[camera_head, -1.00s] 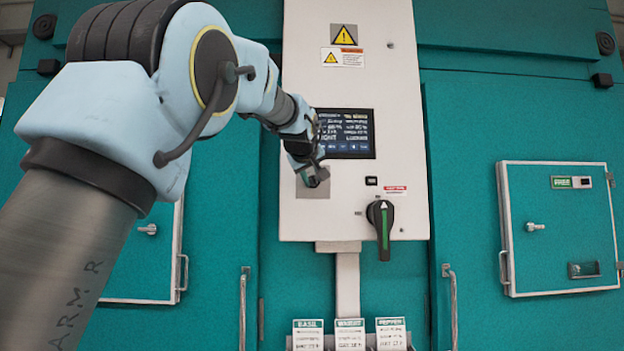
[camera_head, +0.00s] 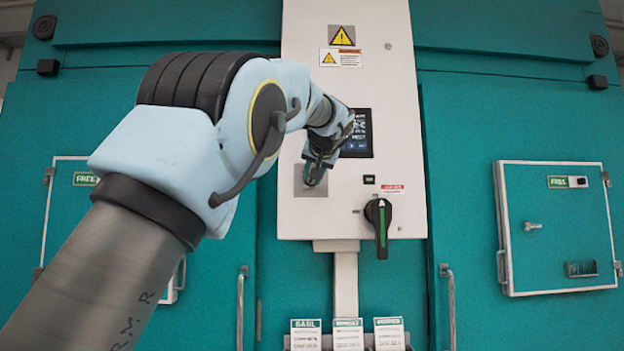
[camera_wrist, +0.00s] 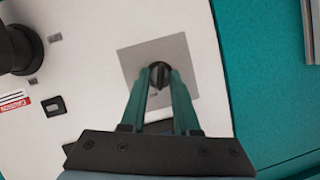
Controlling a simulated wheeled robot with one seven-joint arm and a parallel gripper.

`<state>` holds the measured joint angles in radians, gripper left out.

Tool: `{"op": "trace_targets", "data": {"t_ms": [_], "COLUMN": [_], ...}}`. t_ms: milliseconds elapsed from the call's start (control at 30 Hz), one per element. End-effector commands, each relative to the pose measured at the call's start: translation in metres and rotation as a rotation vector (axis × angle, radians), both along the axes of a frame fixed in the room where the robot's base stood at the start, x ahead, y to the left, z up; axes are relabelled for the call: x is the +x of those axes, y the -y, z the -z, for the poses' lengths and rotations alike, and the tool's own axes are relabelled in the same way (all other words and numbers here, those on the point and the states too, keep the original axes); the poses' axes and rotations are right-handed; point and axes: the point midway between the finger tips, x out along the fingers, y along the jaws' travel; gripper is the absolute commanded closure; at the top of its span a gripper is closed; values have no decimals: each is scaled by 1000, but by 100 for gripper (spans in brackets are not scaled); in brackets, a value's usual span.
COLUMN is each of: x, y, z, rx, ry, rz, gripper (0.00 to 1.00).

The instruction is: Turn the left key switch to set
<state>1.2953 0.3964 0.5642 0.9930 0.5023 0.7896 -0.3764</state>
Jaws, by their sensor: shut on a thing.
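The left key switch (camera_wrist: 159,75) is a small dark round switch on a square grey plate (camera_wrist: 188,52) in the wrist view. The same grey plate (camera_head: 311,188) shows at the lower left of the white control panel in the head view. My gripper (camera_wrist: 160,74) has its two green fingers on either side of the key and is shut on it. In the head view my gripper (camera_head: 313,180) is in front of the plate and covers the key. The key's markings are hidden or too small to read.
A large black rotary handle with a green stripe (camera_head: 380,225) sits right of the plate. A screen (camera_head: 357,135) is above, partly behind my arm. Several labelled cards (camera_head: 347,334) stand below the panel. Teal doors flank the panel.

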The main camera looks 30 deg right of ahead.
Motion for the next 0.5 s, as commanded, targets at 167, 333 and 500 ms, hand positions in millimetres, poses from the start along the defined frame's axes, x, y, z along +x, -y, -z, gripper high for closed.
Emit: {"op": "trace_targets", "data": {"t_ms": [167,333,500], "x": [0,0,-1], "y": [1,1,1], "z": [2,2,2], "rx": [90,142,167], "ry": [40,64,75], "rz": [0,-1,-1], "gripper": [100,100,100]}}
